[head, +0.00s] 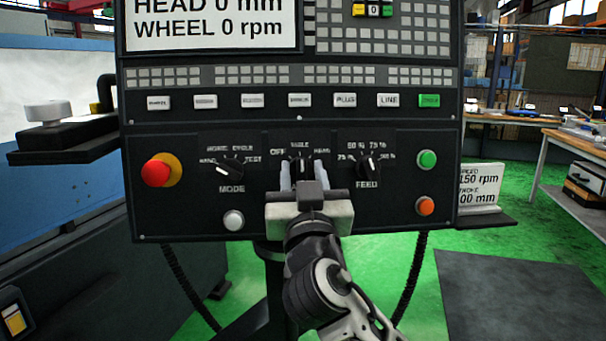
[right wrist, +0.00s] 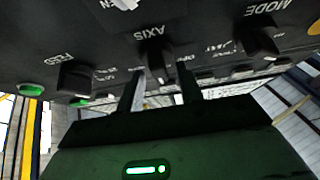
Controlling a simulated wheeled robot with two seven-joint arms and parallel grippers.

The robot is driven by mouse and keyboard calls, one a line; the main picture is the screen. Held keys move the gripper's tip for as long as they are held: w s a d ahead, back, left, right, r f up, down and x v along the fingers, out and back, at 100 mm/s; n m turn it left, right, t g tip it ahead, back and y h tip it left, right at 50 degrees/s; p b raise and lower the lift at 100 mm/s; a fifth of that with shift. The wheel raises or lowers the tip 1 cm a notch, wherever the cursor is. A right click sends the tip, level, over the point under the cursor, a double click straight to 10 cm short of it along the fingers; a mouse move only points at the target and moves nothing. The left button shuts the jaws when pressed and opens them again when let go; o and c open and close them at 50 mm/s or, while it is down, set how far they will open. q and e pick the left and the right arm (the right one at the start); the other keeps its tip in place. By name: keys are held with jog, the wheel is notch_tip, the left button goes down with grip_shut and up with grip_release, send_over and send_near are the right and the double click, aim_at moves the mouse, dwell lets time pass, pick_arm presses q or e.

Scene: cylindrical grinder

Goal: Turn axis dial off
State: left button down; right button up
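The axis dial (head: 301,166) is a black knob in the middle of the control panel's lower row, with OFF to its left, a TABLE-like label above and HEAD to its right. Its pointer looks roughly upright, towards the top label. My right gripper (head: 303,172) is in front of it, one pale finger on each side, open. In the right wrist view the axis dial (right wrist: 155,64) shows upside down, just beyond and between the fingertips (right wrist: 160,82); gaps show, and I see no clear contact. The gripper partly hides the dial's underside. My left gripper is not in view.
The mode dial (head: 230,169) is to the left and the feed dial (head: 368,171) to the right. A red emergency stop (head: 158,172), a white button (head: 234,220), a green button (head: 427,159) and an orange button (head: 426,205) share the panel.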

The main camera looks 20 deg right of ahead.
grip_shut()
